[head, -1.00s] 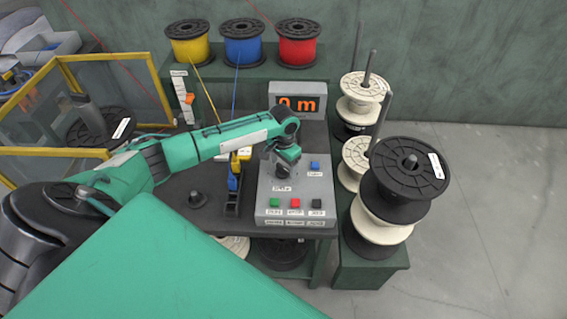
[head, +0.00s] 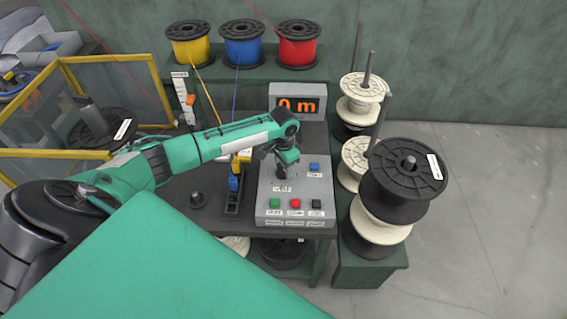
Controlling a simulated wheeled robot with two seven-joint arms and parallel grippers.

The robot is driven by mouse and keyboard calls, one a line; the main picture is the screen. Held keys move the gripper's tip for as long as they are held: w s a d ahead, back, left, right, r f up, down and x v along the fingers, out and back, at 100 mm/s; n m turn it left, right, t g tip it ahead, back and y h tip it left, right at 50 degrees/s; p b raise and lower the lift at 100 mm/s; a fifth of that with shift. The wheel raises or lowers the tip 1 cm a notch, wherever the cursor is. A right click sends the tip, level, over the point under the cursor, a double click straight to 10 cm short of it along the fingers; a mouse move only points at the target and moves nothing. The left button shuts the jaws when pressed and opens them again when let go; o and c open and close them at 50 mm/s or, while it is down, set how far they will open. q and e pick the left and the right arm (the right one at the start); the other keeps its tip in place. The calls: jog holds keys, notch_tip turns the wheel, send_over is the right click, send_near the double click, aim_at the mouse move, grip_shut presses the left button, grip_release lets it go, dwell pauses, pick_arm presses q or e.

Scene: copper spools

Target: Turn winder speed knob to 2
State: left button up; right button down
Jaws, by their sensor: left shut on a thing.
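The grey control panel (head: 305,190) sits on the dark bench and carries green, red, black and blue buttons. My left gripper (head: 284,171) points down at the upper left part of the panel. It is shut on the speed knob, which the gripper mostly hides. The number the knob points to cannot be read. A small label (head: 282,188) shows just below the gripper. The display (head: 297,104) behind the panel reads 0 m in orange. My right gripper is not in view.
Yellow (head: 189,43), blue (head: 243,43) and red (head: 298,43) wire spools stand on the back shelf. Stacked black and white spools (head: 403,180) stand to the right of the panel. A yellow-framed guard (head: 110,101) stands at the left. The floor at the right is clear.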

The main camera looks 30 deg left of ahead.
aim_at(284, 168)
pick_arm(q)
jog(key=m+p, duration=0.1)
jog(key=m, duration=0.2)
jog(key=shift+r+p, duration=0.15)
jog(key=shift+p, duration=0.15)
jog(key=shift+m+p, duration=0.5)
jog(key=shift+m, duration=1.4)
jog(key=o, duration=1)
jog(key=shift+s, duration=0.1)
notch_tip(284, 168, up, 14)
jog(key=b, duration=0.2)
jog(key=shift+f+b, duration=0.2)
jog(key=shift+b, duration=0.15)
